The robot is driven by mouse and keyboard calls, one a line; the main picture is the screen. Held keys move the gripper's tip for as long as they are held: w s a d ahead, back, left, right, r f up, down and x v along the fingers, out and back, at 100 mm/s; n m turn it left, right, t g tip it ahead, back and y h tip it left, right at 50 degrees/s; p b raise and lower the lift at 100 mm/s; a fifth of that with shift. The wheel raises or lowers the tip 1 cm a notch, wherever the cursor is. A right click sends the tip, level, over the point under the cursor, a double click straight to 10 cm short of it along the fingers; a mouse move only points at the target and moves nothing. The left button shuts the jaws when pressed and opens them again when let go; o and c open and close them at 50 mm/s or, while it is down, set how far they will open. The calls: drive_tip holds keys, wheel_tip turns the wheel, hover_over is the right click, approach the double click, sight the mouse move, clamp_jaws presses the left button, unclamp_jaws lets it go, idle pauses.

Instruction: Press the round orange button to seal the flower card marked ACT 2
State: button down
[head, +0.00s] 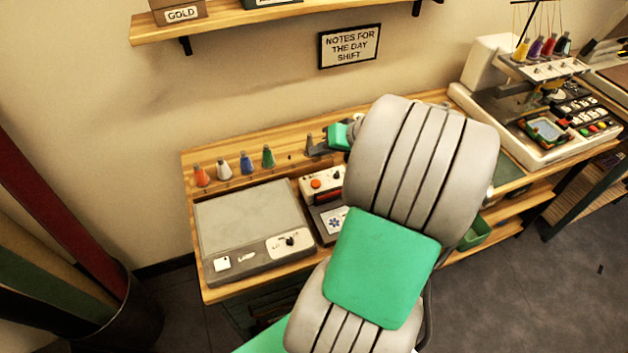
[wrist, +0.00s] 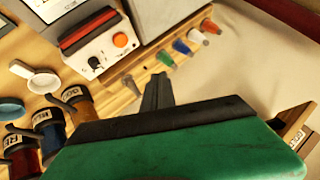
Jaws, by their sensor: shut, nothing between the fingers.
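The round orange button (head: 316,183) sits on top of a small white-and-grey press (head: 312,194), partly hidden behind my arm. It also shows in the wrist view, where the button (wrist: 120,40) is at the upper left. A white card with a blue flower (head: 334,223) lies at the front of the press; any ACT 2 marking is too small to read. My gripper (head: 312,147) is shut and empty, behind the press near the back edge of the table. In the wrist view the closed fingertips (wrist: 156,90) are apart from the button, below and to its right.
A grey flat machine (head: 245,222) stands left of the press. Several coloured thread cones (head: 246,164) line the table's back left. An embroidery machine (head: 540,110) stands at the right. Jars with labels (wrist: 48,128) are at the wrist view's left.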

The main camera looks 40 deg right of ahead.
sight(319, 184)
drive_tip(key=shift+f+b, duration=3.45)
drive_tip(key=shift+f, duration=0.9)
drive_tip(key=shift+f, duration=0.4)
drive_tip(key=shift+f+b, duration=0.45)
drive_tip(key=shift+b, duration=0.05)
drive_tip(key=shift+r+p, duration=0.75)
drive_tip(key=shift+r, duration=0.1)
wheel_tip(319, 184, up, 5)
drive_tip(key=p, duration=0.4)
drive_tip(key=shift+r, duration=0.1)
